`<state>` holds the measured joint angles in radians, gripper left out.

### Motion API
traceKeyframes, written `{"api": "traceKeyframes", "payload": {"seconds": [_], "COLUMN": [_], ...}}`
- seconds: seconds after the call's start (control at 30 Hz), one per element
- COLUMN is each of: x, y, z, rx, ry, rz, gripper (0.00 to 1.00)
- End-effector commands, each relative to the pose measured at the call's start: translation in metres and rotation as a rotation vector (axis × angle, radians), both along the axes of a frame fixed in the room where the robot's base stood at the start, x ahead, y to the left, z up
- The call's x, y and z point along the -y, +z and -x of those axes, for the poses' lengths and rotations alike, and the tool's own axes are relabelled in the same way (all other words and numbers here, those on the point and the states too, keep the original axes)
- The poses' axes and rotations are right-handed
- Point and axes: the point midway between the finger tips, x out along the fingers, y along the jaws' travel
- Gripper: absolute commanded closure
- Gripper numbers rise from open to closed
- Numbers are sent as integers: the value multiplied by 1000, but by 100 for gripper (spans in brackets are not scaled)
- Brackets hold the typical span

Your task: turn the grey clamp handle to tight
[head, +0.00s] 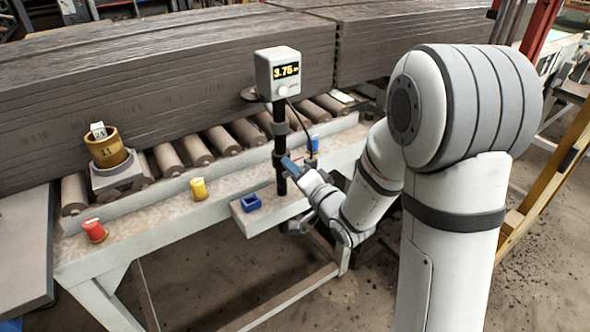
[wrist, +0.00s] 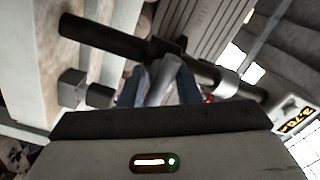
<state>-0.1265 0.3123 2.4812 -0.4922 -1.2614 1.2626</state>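The grey clamp handle (wrist: 161,75) shows in the wrist view, beside the dark post (wrist: 110,40). My gripper (wrist: 158,88) has its two blue fingers on either side of the handle, with little or no gap, and appears shut on it. The handle's lower part is hidden by my gripper body. In the head view my gripper (head: 290,166) is at the black post (head: 279,135), below the display box (head: 277,75), which reads about 3.76. The handle itself is hidden there by the fingers.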

Motion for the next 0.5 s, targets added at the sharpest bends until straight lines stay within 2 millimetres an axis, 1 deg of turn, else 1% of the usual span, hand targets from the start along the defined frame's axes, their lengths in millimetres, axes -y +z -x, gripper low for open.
{"api": "traceKeyframes", "payload": {"seconds": [0.03, 0.07, 0.33, 0.37, 0.4, 0.5], "x": [0, 0, 0, 0, 5, 1], "y": [0, 0, 0, 0, 0, -1], "z": [0, 0, 0, 0, 0, 0], "rx": [0, 0, 0, 0, 0, 1], "ry": [0, 0, 1, 1, -1, 0], "rz": [0, 0, 0, 0, 0, 3], "gripper": [75, 77, 99, 100, 100, 100]}}
